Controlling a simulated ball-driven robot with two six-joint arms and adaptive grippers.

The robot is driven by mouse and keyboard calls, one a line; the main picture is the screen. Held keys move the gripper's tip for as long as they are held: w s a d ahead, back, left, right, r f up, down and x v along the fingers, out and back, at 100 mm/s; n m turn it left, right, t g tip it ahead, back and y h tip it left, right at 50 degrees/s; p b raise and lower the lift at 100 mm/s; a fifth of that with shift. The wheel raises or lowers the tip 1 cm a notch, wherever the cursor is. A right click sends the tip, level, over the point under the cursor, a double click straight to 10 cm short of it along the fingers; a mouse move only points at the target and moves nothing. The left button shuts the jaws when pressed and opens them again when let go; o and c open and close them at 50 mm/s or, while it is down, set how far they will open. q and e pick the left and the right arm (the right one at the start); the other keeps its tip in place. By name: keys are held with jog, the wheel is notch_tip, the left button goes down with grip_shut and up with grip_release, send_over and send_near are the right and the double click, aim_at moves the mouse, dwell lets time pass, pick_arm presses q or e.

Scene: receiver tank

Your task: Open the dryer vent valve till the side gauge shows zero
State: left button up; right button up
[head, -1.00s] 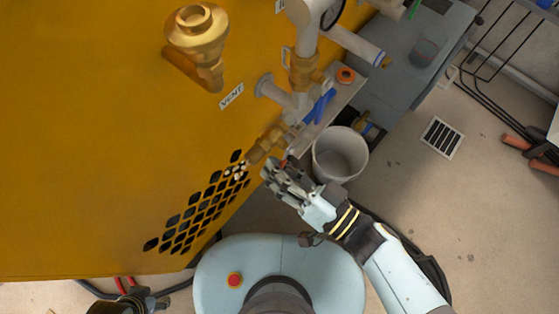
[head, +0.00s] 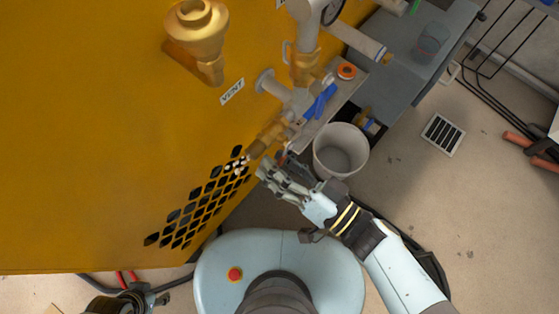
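A white VENT label (head: 232,92) is on the yellow tank wall. Beside it a grey flanged pipe leads to a brass valve (head: 268,137), with small pale, reddish-tipped parts (head: 236,166) just beyond its lower end. A round gauge (head: 333,10) sits at the top edge, cut off, and its reading is not legible. My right gripper (head: 272,165) is just below the brass valve. Its fingers look spread and empty; I cannot tell if they touch it. My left gripper (head: 150,301) is partly in view at the bottom left edge, its fingers unclear.
A white bucket (head: 340,152) stands on the floor right of my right gripper. Blue handles (head: 318,103) and an orange ring (head: 346,72) are near a grey ledge. A grey bench (head: 415,45) is at upper right. The floor around a drain grate (head: 443,134) is clear.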

jog(key=v, duration=1.2)
